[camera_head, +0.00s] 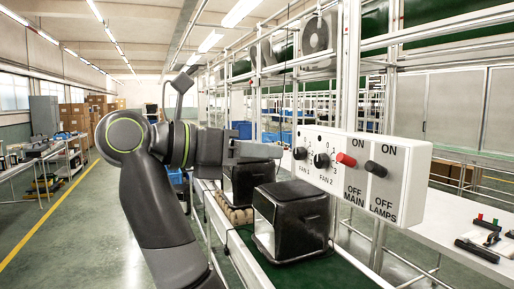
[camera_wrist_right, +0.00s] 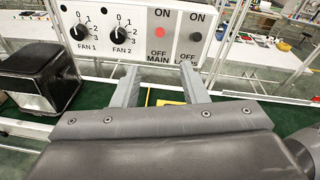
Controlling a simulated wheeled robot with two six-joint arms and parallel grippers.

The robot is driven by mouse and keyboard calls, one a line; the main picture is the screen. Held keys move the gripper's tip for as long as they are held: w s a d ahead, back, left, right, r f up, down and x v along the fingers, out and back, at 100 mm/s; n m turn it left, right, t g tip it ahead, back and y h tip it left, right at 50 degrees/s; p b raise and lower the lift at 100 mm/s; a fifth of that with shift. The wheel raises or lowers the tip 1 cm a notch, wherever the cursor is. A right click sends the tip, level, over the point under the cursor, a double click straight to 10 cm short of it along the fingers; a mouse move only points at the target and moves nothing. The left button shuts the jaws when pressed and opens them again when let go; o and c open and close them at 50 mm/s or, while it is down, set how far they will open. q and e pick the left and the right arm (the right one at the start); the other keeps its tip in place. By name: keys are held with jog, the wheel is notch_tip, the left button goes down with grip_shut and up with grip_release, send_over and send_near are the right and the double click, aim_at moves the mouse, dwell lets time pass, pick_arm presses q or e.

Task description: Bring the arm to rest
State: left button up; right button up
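My right arm comes in from the bottom of the head view, and its gripper (camera_head: 268,150) is just left of the control panel (camera_head: 408,205). In the right wrist view the two fingers of the right gripper (camera_wrist_right: 160,72) are spread with nothing between them. They point toward the lower edge of the panel (camera_wrist_right: 139,48), and the gap to it is hard to judge. The panel carries the FAN 1 knob (camera_head: 300,153), FAN 2 knob (camera_head: 321,160), red MAIN switch (camera_head: 346,160) and black LAMPS switch (camera_head: 375,169). My left gripper is not in view.
Black fryer-like boxes (camera_head: 290,222) stand on the green conveyor (camera_head: 335,272) below the panel. A metal post (camera_head: 349,75) rises behind the panel. A white table (camera_head: 470,240) with small tools is at the right. Open floor (camera_head: 95,245) lies at the left.

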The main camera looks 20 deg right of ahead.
jog(key=w+d+f+n+t+h, duration=0.3)
jog(key=w+f+n+t+h, duration=0.1)
jog(key=w+f+n, duration=0.5)
jog(key=w+d+f+n+t+h, duration=0.2)
jog(key=w+f+n+t+h, duration=0.2)
jog(key=w+f+n, duration=0.5)
notch_tip(320, 180, down, 40)
jog(key=s+d+n+t+y, duration=0.15)
jog(key=n+t+y, duration=0.85)
jog(key=n+y, duration=1.2)
jog(key=s+d+f+n+g+y, duration=0.15)
jog(key=s+f+n+g, duration=0.3)
jog(key=s+f, duration=0.85)
jog(key=s+d+f+n+g, duration=0.25)
jog(key=s+f+g, duration=0.25)
jog(key=s+f, duration=0.85)
jog(key=s+d+f+n+g, duration=0.1)
jog(key=s+f+g, duration=0.2)
jog(key=s, duration=0.8)
jog(key=s+d+f+n+g, duration=0.1)
jog(key=s+d+f+g, duration=0.1)
jog(key=s+f, duration=0.6)
jog(key=s+d+f+g, duration=0.2)
jog(key=s+f+g, duration=0.2)
jog(key=s, duration=1)
jog(key=shift+f+n+b, duration=0.4)
jog(key=shift+f, duration=0.25)
